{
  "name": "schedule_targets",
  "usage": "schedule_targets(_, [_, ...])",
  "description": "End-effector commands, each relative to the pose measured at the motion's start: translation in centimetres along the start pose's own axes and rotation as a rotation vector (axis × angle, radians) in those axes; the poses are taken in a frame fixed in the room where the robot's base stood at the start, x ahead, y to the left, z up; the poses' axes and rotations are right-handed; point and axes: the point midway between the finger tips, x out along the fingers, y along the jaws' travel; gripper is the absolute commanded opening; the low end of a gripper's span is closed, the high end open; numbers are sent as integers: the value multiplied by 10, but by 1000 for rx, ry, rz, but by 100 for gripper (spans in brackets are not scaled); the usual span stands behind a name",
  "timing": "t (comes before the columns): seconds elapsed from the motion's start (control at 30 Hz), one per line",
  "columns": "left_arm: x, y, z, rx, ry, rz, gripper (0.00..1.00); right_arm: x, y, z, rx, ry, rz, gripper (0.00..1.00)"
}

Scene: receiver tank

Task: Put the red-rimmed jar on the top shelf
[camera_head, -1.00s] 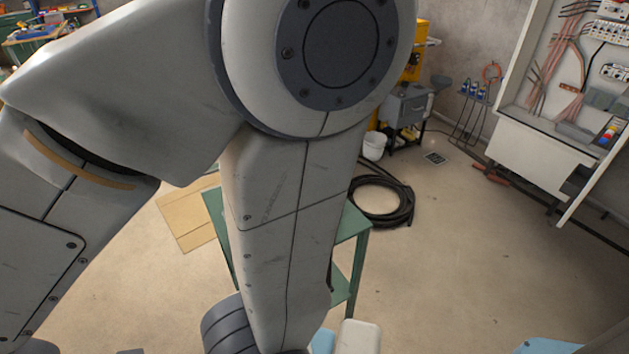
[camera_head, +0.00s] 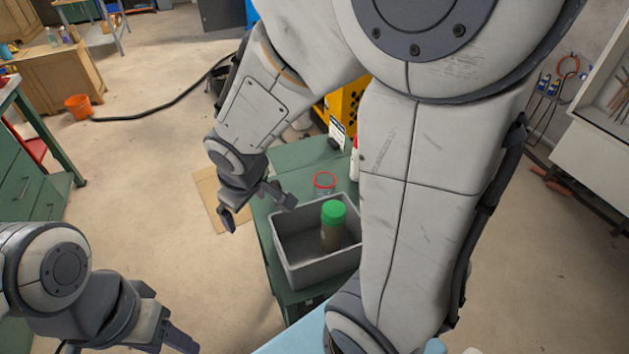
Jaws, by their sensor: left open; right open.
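The red-rimmed jar (camera_head: 324,186) is clear and stands upright on the green table (camera_head: 289,158), just behind a grey bin. The bin hides its lower part. My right gripper (camera_head: 260,208) is open and empty to the left of the jar and bin, near the table's left edge, apart from the jar. My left gripper (camera_head: 174,338) is open and low at the lower left, far from the jar. I cannot tell which surface is the top shelf.
The grey bin (camera_head: 292,272) holds a green-lidded jar (camera_head: 331,238). A white bottle (camera_head: 355,165) stands behind, partly hidden by my arm. A yellow unit (camera_head: 345,104) is beyond the table. A green drawer bench (camera_head: 40,178) is at the left, with open floor between.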

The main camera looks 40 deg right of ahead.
Motion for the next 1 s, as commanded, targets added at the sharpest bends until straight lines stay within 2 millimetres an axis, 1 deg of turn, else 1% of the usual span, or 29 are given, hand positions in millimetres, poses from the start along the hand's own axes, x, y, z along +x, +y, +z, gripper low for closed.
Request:
schedule_targets(0.03, [6, 0, 0, 0, 0, 0, 57, 24, 38, -2, 52, 23, 45, 100])
schedule_targets(0.07, [8, -1, 0, 0, 0, 0, 57, 35, 58, -4, 68, 45, 65, 100])
schedule_targets(0.1, [10, -1, 0, 0, 0, 0, 57, 48, 84, -5, 90, 76, 88, 100])
schedule_targets(0.17, [14, -1, 1, 0, 0, 0, 57, 67, 120, -2, 117, 118, 112, 100])
schedule_targets(0.2, [16, -1, 1, 0, 0, 0, 57, 79, 143, 4, 137, 147, 122, 100])
schedule_targets(0.27, [20, -1, 1, 0, 0, 0, 57, 96, 172, 16, 168, 188, 118, 100])
schedule_targets(0.3, [22, -2, 1, 0, 0, 0, 57, 106, 189, 26, 186, 217, 114, 100])
schedule_targets(0.37, [24, -2, 1, 0, 0, 0, 57, 119, 210, 43, 213, 260, 100, 100])
schedule_targets(0.4, [26, -2, 1, 0, 0, 0, 57, 126, 221, 54, 231, 287, 87, 100])
schedule_targets(0.5, [29, -2, 1, 0, 0, 0, 57, 138, 238, 80, 272, 351, 51, 100])
schedule_targets(0.6, [31, -2, 2, 0, 0, 0, 57, 143, 245, 99, 304, 400, 19, 100])
schedule_targets(0.7, [32, -2, 2, 0, 0, 0, 57, 146, 248, 108, 320, 429, -1, 100])
schedule_targets(0.8, [35, -2, 2, 0, 0, 0, 57, 156, 248, 107, 323, 442, -11, 100])
schedule_targets(1.0, [41, -3, 2, 0, 0, 0, 57, 183, 250, 92, 320, 443, -12, 100])
